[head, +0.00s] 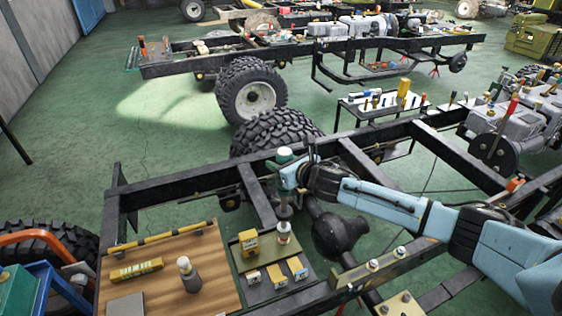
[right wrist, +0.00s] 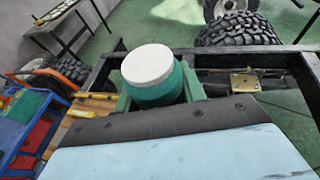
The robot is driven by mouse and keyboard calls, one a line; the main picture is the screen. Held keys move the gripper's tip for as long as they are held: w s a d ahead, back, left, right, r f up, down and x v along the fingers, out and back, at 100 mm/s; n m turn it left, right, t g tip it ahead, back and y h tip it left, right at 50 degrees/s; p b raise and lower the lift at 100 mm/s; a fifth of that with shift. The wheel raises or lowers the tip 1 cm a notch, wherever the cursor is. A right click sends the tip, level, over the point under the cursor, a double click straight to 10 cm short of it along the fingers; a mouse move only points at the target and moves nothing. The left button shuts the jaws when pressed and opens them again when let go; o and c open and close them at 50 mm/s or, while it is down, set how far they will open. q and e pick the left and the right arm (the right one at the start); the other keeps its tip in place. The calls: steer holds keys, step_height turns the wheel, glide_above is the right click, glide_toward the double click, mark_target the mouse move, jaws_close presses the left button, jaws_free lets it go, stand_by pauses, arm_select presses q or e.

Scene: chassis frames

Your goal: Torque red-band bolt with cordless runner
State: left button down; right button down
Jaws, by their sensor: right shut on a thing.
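My right gripper (head: 290,178) reaches in from the right on its light blue arm. It is shut on the cordless runner, which has a teal body and pale cap (head: 285,156) and stands about upright. The runner's grey lower part points down above a whitish piece with a red band (head: 283,231), apparently the red-band bolt. I cannot tell whether they touch. My left gripper is not in view.
A wooden board (head: 215,285) holds a yellow-black bar (head: 137,270) and a grey bottle-like thing (head: 188,274). Right of it, a dark green plate carries a yellow box (head: 249,243) and several small boxes. Black chassis rails (head: 185,187) surround this. Open green floor (head: 100,115) lies beyond.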

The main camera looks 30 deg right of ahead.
steer(key=shift+r+p, duration=0.25)
steer(key=shift+p, duration=0.05)
stand_by(0.5)
steer(key=shift+f, duration=0.1)
stand_by(0.6)
steer(key=shift+s+f+b, duration=0.15)
steer(key=shift+f+b, duration=0.9)
steer(key=shift+f, duration=0.75)
stand_by(2.2)
steer(key=shift+s+a+f, duration=0.1)
steer(key=shift+s+f, duration=0.05)
steer(key=shift+f, duration=0.15)
stand_by(0.6)
steer(key=shift+p, duration=0.55)
stand_by(0.6)
steer(key=shift+r, duration=0.2)
